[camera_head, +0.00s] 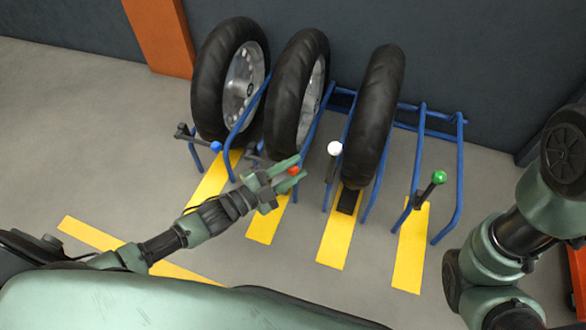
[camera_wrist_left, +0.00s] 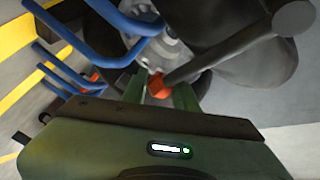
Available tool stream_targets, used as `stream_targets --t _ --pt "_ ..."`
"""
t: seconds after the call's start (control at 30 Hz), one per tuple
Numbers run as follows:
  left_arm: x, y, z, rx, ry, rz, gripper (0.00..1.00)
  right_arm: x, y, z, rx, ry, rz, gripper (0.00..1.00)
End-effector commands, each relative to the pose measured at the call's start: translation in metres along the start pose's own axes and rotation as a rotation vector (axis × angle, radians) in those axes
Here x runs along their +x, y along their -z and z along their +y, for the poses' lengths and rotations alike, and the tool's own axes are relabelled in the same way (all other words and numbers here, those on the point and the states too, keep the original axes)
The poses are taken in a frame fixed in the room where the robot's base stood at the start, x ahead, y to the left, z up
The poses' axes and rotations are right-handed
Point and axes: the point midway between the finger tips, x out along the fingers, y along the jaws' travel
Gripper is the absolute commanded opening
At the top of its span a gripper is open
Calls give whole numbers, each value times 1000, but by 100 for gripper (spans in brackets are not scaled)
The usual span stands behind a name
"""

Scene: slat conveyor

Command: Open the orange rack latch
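The orange latch knob (camera_head: 293,170) sits on a lever at the second slot of the blue rack (camera_head: 233,140). Much of its lever is hidden behind my left gripper and the rack. My left gripper (camera_head: 288,173) is open, with one green finger on each side of the knob. In the left wrist view the orange knob (camera_wrist_left: 158,87) shows at the end of a grey lever bar (camera_wrist_left: 225,55), between the tips of the two green fingers. I cannot tell whether either finger touches it. My right gripper is not in view; only links of my right arm show.
Three black tyres (camera_head: 376,115) stand in the rack; the rightmost slot is empty. Other latches have blue (camera_head: 216,147), white (camera_head: 335,148) and green (camera_head: 439,177) knobs. Yellow floor strips (camera_head: 337,238) lead to the slots. A dark wall stands behind. The floor in front is clear.

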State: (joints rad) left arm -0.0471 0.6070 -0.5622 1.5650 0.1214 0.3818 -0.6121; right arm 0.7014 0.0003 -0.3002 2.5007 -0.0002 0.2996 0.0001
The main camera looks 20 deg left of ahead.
Motion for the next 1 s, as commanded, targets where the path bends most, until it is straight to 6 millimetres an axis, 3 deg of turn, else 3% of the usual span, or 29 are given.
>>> stream_targets --t 0.03,0.1,1.0 --pt "0 0 0 0 0 0 11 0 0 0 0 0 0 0" --pt "0 0 0 0 0 0 0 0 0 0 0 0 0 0" --pt "-1 -1 1 -1 -1 -1 0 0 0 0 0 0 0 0"
